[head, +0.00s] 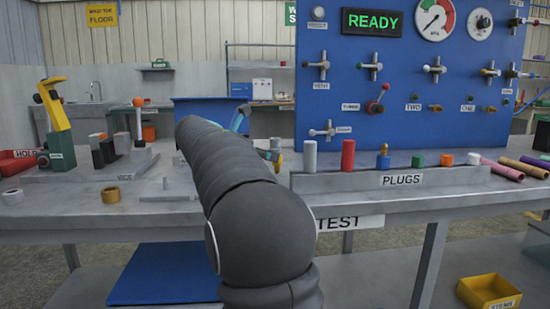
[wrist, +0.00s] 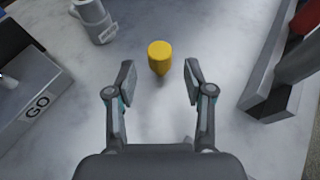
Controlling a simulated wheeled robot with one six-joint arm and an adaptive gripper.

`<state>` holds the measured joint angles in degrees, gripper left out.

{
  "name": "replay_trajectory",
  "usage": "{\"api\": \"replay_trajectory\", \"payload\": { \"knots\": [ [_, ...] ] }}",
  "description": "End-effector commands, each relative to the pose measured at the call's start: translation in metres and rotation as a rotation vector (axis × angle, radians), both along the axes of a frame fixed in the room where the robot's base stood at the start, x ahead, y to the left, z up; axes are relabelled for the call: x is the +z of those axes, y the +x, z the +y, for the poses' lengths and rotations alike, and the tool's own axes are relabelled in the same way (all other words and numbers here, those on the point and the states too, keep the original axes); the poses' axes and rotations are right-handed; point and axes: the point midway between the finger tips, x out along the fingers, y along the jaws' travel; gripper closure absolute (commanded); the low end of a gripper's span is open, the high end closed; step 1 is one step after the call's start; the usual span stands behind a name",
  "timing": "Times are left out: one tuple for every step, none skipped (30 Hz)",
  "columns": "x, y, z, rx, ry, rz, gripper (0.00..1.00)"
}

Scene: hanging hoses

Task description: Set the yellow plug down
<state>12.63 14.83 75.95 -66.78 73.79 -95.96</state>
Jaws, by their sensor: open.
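My gripper (wrist: 160,80) is open, with one finger to each side and a clear gap between each finger and the plug. In the head view my dark arm covers most of the gripper, and I cannot make out this plug for certain there.
The PLUGS rack (head: 400,181) holds several coloured plugs; a grey rack edge (wrist: 263,85) shows right of my gripper. A blue panel (head: 345,85) reads READY. Bare bench surrounds the plug.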

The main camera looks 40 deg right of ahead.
Motion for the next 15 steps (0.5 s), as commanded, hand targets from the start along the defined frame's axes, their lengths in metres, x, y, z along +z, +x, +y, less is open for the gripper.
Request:
{"api": "replay_trajectory", "payload": {
  "knots": [
    [0.005, 0.0, 0.011, 0.003, 0.0, 0.0, 0.47],
    [0.008, -0.001, 0.017, 0.003, 0.0, 0.0, 0.47],
    [0.011, -0.001, 0.024, 0.003, 0.0, 0.0, 0.47],
    [0.013, -0.002, 0.029, 0.003, 0.0, 0.0, 0.47],
    [0.015, -0.002, 0.034, 0.003, 0.0, -0.001, 0.47],
    [0.017, -0.003, 0.04, 0.002, 0.0, -0.001, 0.47],
    [0.019, -0.003, 0.044, 0.002, 0.0, -0.001, 0.47],
    [0.021, -0.003, 0.048, 0.002, 0.0, -0.001, 0.47],
    [0.022, -0.004, 0.053, 0.001, 0.0, 0.0, 0.47],
    [0.023, -0.004, 0.056, 0.001, 0.0, 0.0, 0.47],
    [0.024, -0.004, 0.058, 0.001, 0.0, 0.0, 0.47],
    [0.025, -0.004, 0.061, 0.001, 0.0, 0.0, 0.47],
    [0.026, -0.005, 0.063, 0.001, 0.0, 0.0, 0.47],
    [0.027, -0.005, 0.064, 0.0, 0.0, 0.0, 0.47],
    [0.027, -0.005, 0.065, -0.001, 0.0, 0.0, 0.47]
  ]
}}
